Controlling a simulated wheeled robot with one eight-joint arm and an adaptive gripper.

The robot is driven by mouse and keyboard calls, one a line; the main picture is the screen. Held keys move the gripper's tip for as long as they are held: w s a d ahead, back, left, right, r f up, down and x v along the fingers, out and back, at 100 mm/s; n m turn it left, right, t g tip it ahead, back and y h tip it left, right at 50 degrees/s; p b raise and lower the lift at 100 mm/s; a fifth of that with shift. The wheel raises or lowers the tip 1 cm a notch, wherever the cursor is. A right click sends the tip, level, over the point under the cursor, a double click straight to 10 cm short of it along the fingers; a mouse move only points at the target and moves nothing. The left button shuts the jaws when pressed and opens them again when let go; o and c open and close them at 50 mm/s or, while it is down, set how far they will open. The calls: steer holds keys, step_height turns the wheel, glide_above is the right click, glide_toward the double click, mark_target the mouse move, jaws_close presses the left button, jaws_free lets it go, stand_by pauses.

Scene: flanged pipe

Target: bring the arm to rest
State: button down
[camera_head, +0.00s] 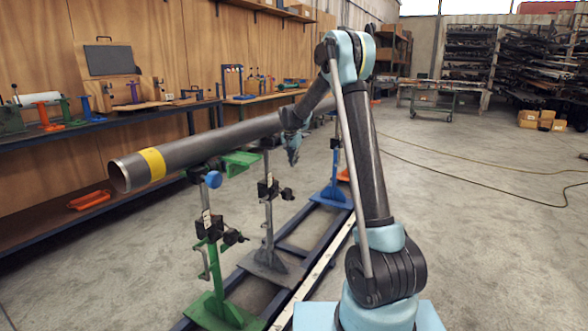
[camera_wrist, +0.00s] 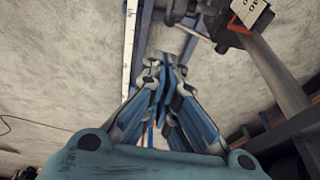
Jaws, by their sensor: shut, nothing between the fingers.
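My arm rises from its base at the lower right of the head view and bends at a high elbow. My gripper (camera_head: 293,155) hangs beside the long grey pipe (camera_head: 215,143), pointing down, and partly covers it. I cannot tell how wide the gap to the pipe is. In the wrist view my gripper (camera_wrist: 162,68) is shut, its fingers together and empty, above the floor and the rail. The pipe has a yellow band (camera_head: 152,163) near its open left end and lies on the stands.
A green stand (camera_head: 213,270), a grey stand (camera_head: 268,225) and a blue stand (camera_head: 334,170) stand on the floor rail (camera_head: 318,252). A stand with a paper label (camera_wrist: 248,10) is close at the wrist view's upper right. A workbench (camera_head: 60,140) lines the left wall. The floor (camera_head: 470,230) at right is clear except for a cable.

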steer(key=s+d+r+n, duration=0.1)
steer(key=s+d+r, duration=0.3)
steer(key=s, duration=0.6)
steer(key=s+d+r+n, duration=0.1)
steer(key=s+d+r, duration=0.2)
steer(key=s+d, duration=0.45)
steer(key=s+d+r+n, duration=0.1)
steer(key=s+d+r, duration=0.2)
steer(key=s, duration=0.8)
steer(key=s+d+f+n, duration=0.1)
steer(key=s+f, duration=0.3)
steer(key=s, duration=0.6)
steer(key=s+d+f+n, duration=0.1)
steer(key=s+d+f, duration=0.2)
steer(key=s, duration=0.7)
steer(key=s+d+f+n+g+y, duration=0.1)
steer(key=s+d+f, duration=0.1)
steer(key=s+f, duration=0.4)
steer(key=s, duration=0.4)
steer(key=shift+d+f, duration=0.15)
steer(key=shift+f, duration=0.05)
steer(key=shift+w+f, duration=0.2)
steer(key=shift+w, duration=0.25)
steer(key=shift+s, duration=0.1)
